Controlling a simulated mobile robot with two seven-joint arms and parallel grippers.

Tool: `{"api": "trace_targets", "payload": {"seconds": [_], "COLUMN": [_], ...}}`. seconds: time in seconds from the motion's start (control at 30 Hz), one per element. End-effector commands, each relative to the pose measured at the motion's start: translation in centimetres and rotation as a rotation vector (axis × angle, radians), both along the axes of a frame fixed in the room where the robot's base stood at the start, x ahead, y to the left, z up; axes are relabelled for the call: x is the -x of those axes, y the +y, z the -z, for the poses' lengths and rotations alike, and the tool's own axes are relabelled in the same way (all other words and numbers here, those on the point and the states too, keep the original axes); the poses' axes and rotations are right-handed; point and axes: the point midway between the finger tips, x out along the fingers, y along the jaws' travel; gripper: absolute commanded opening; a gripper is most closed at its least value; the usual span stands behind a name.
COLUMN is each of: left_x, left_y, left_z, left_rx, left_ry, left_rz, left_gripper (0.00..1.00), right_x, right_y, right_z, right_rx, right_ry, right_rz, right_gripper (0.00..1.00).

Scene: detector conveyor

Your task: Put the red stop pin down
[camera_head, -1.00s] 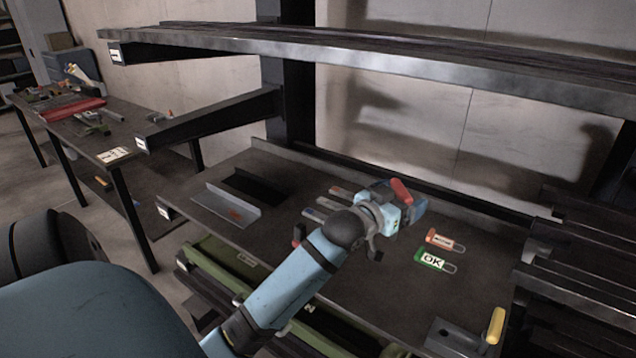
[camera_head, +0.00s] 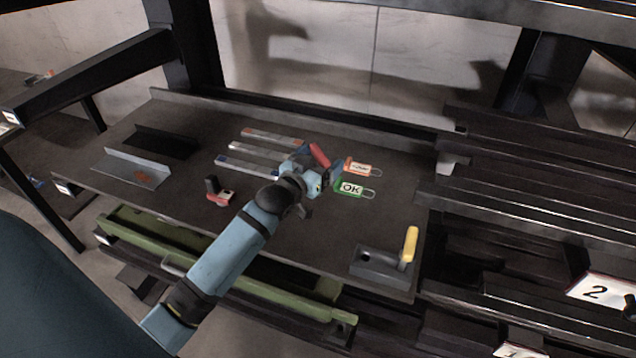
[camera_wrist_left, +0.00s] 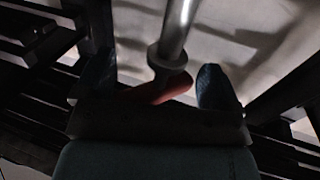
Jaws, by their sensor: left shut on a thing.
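My left gripper (camera_head: 328,174) is shut on the red stop pin (camera_head: 319,155) over the dark table (camera_head: 320,228). In the head view only the pin's red grip shows, sticking up beside the blue fingers. In the left wrist view the red grip of the stop pin (camera_wrist_left: 170,89) lies by the blue fingertip, and its metal shaft and collar stand out beyond. I cannot tell whether the pin touches the table. My right gripper is not in view.
A green OK tag (camera_head: 350,188) and an orange tag (camera_head: 363,168) lie just right of the gripper. Flat bars (camera_head: 250,152) lie to its left. A yellow-handled grey block (camera_head: 380,264) is at the front right. A small red-and-black piece (camera_head: 219,195) stands front left.

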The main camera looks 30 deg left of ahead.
Motion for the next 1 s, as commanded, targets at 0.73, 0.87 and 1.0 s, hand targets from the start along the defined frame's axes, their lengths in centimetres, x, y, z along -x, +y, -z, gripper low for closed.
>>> {"api": "trace_targets", "payload": {"seconds": [0.73, 0.87, 1.0], "left_x": [0.0, 0.0, 0.0], "left_y": [0.0, 0.0, 0.0], "left_z": [8.0, 8.0, 8.4], "left_rx": [0.000, 0.000, 0.000], "left_ry": [-0.003, -0.003, -0.002], "left_rz": [0.000, 0.000, 0.000], "left_gripper": [0.59, 0.59, 0.59], "right_x": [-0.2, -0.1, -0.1], "right_y": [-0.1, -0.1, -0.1], "right_z": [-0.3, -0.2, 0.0], "right_rx": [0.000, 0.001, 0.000], "right_ry": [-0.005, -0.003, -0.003], "right_rz": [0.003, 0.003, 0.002], "right_gripper": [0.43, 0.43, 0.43]}}
